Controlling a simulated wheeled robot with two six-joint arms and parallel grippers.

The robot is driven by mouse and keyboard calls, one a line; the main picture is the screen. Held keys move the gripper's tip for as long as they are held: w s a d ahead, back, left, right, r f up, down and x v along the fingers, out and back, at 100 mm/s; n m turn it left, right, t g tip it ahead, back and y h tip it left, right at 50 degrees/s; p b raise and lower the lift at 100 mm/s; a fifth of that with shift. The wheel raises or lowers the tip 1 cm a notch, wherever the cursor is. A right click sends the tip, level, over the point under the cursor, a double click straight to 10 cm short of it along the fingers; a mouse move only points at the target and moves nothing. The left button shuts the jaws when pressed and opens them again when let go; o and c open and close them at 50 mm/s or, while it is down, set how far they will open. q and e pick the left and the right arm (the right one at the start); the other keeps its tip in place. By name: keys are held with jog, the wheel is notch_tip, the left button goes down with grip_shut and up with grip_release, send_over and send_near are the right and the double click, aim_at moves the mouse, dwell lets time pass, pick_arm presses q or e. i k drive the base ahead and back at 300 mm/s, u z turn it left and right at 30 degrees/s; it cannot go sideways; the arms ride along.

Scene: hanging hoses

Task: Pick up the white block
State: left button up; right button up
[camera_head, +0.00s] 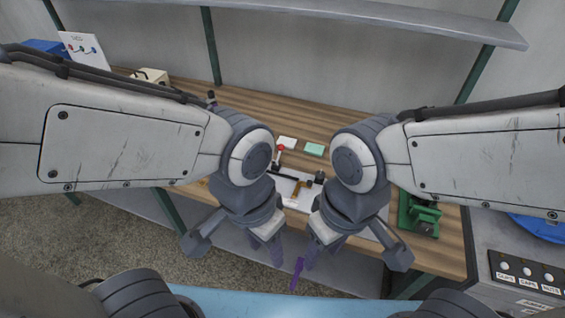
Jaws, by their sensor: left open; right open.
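A small flat white block (288,142) lies on the wooden workbench, towards its middle, just left of a teal block (314,149). A red-knobbed lever stands in front of it and hides a little of it. My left gripper (268,246) and my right gripper (304,262) point down at the front of the bench, close together. Both are open, and I see nothing in them. Both are well nearer to me than the white block and apart from it.
A red-knobbed lever (281,149) and a white plate (293,199) with dark and brown parts lie between my arms. A green device (419,214) stands at right, by a button panel (527,276). A shelf (330,10) hangs above. A cream box (150,77) sits back left.

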aim_at(290, 143)
jog(key=z, duration=0.05)
jog(key=k, duration=0.65)
jog(key=u, duration=1)
jog(key=i, duration=1.4)
jog(key=z, duration=0.65)
jog(key=i, duration=0.5)
jog(key=z, duration=0.45)
